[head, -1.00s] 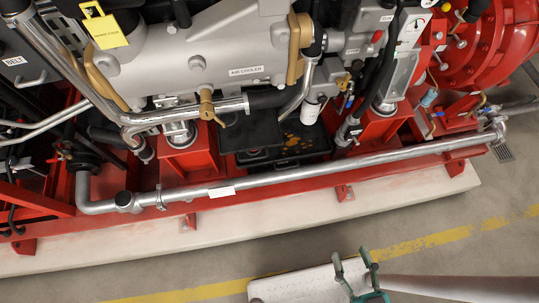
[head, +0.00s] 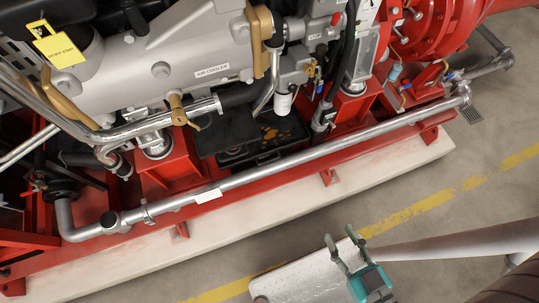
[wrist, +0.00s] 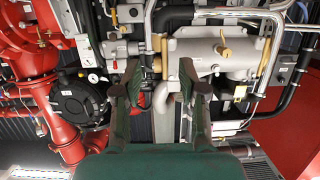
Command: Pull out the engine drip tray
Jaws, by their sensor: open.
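The engine drip tray (head: 268,149) is a shallow black tray low under the engine, inside the red base frame, in the head view. Orange-brown stains show on its floor. A dark panel and engine parts hide some of it from above. My gripper (head: 340,236) is at the bottom of the head view, out over the floor and apart from the tray and frame. Its green fingers are spread and empty. The wrist view also shows the open fingers (wrist: 161,82), with the engine beyond them. I cannot make out the tray in the wrist view.
A long silver pipe (head: 270,177) runs along the frame in front of the tray. The red frame (head: 329,177) stands on a pale plinth (head: 300,200). A grey engine cooler (head: 180,60) hangs above. The floor with its yellow line (head: 420,215) is clear.

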